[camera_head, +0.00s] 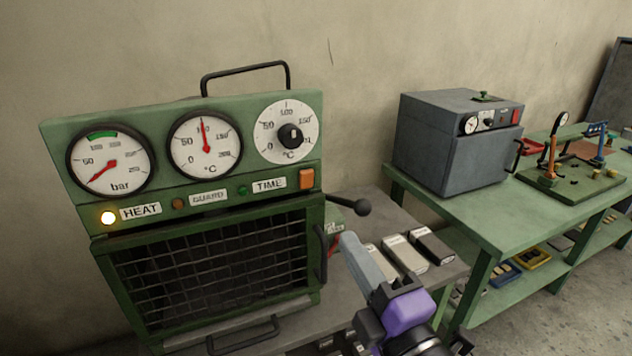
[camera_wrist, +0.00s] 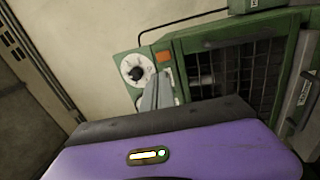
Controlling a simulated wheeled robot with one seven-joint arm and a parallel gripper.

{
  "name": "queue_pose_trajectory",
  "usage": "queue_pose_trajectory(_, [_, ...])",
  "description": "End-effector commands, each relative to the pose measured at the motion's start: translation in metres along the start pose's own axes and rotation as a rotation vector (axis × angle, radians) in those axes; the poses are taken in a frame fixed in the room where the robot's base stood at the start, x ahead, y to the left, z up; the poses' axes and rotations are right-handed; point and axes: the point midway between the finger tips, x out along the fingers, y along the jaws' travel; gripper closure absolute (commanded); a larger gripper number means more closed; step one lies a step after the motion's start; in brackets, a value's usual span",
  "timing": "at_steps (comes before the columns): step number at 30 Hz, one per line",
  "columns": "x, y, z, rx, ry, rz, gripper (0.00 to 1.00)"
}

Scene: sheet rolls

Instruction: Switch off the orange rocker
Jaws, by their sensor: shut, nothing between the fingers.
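The orange rocker (camera_head: 307,179) sits at the right end of the label row on the green press panel, below the dial. Which way it is tipped is too small to tell. It also shows in the wrist view (camera_wrist: 163,56), just beyond my fingertips. My gripper (camera_head: 350,243) is shut and empty, to the right of and below the rocker in the head view, apart from it. Its grey fingers (camera_wrist: 159,88) point toward the panel in the wrist view. The HEAT lamp (camera_head: 108,218) glows yellow; the GUARD and TIME lamps look dim.
A black knob (camera_head: 291,136) sits above the rocker. A ball-ended lever (camera_head: 362,207) sticks out right of the panel, close to my fingers. A mesh guard (camera_head: 210,262) covers the press front. Several small blocks lie on the bench right of it. A grey oven (camera_head: 455,145) stands farther right.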

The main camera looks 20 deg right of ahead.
Motion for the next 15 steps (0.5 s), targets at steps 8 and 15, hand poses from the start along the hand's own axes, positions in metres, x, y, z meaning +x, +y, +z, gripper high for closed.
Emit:
queue_pose_trajectory(8, [-0.0002,-0.0017,0.0002,-0.044,-0.001,-0.007,1.0])
queue_pose_trajectory(15, [0.0006,-0.0023,0.0003,-0.042,-0.001,-0.005,1.0])
